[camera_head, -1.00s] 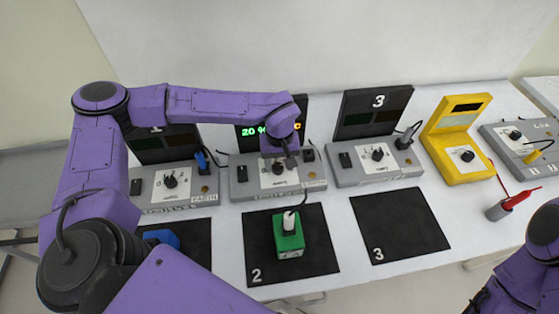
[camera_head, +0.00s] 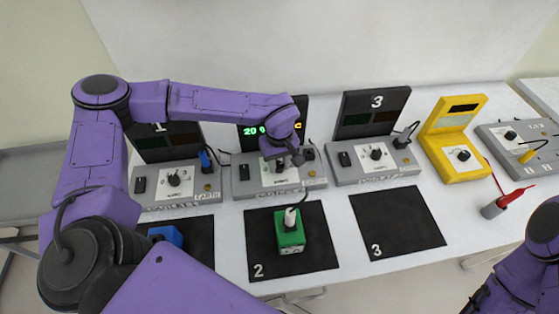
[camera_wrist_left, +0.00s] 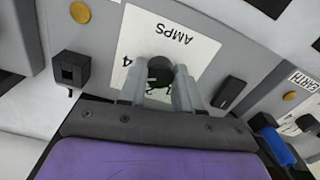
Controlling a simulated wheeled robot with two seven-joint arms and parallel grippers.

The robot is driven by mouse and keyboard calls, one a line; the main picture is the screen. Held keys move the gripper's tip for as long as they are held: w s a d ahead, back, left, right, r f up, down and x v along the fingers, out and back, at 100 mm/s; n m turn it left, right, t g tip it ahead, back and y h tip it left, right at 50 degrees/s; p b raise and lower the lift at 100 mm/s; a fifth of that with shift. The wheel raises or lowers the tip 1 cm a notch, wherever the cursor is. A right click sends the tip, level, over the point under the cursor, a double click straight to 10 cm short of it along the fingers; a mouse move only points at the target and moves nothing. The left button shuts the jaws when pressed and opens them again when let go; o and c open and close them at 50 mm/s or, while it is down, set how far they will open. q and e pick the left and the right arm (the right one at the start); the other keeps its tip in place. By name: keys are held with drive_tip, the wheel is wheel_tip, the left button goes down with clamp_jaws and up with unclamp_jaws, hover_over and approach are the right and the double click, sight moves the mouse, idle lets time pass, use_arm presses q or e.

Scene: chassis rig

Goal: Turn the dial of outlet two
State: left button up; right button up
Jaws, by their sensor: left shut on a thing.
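The outlet two station (camera_head: 243,190) is the middle grey box of the row, behind the mat marked 2. Its upright display (camera_head: 252,131) is lit with green characters, partly hidden by my left arm. My left gripper (camera_head: 281,165) is over its white dial plate and covers most of the dial in the head view. In the left wrist view, the gripper (camera_wrist_left: 160,88) is shut on the black dial (camera_wrist_left: 160,70), one finger on each side, on a plate reading AMPS. My right arm shows at the lower right; its gripper is out of frame.
Station 1 (camera_head: 205,198) and station 3 (camera_head: 345,178) flank station two. A green block (camera_head: 290,238) with a plug stands on mat 2 (camera_head: 262,285). A blue block (camera_head: 165,237) sits on the left mat. A yellow meter (camera_head: 456,167) and a red probe (camera_head: 513,197) are at the right.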

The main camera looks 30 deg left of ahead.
use_arm(q)
drive_tip(key=n+p, duration=0.1)
drive_tip(key=n, duration=0.3)
drive_tip(key=shift+a+n, duration=0.1)
drive_tip(key=shift+n, duration=0.2)
drive_tip(key=n, duration=0.5)
drive_tip(key=shift+f, duration=0.1)
drive_tip(key=n, duration=0.5)
drive_tip(key=shift+f+n, duration=0.1)
drive_tip(key=shift+n, duration=0.3)
drive_tip(key=n+b, duration=0.1)
drive_tip(key=n, duration=0.4)
drive_tip(key=shift+f+n, duration=0.1)
drive_tip(key=shift+n, duration=0.2)
drive_tip(key=shift+s, duration=0.1)
